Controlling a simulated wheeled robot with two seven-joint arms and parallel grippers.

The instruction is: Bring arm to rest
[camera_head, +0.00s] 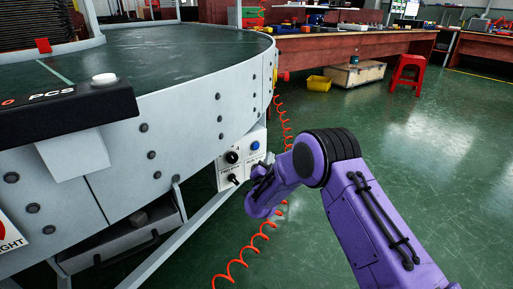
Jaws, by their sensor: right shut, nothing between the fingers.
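My right arm comes in from the lower right, purple with a black ringed joint. Its right gripper (262,174) is small and dark, shut and empty, at the end of the bent wrist. It overlaps the right edge of a white control box (228,181) with black knobs and a blue button. I cannot tell whether it touches the box. The box hangs under the curved conveyor (190,115), which has a green belt and a grey bolted side wall. My left gripper is not in view.
A black panel marked PCS with a white button (104,79) sits on the conveyor's edge at left. An orange coiled cable (238,265) hangs behind the wrist. A yellow bin (319,84), a red stool (408,72) and a long workbench (350,45) stand behind. The green floor at right is clear.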

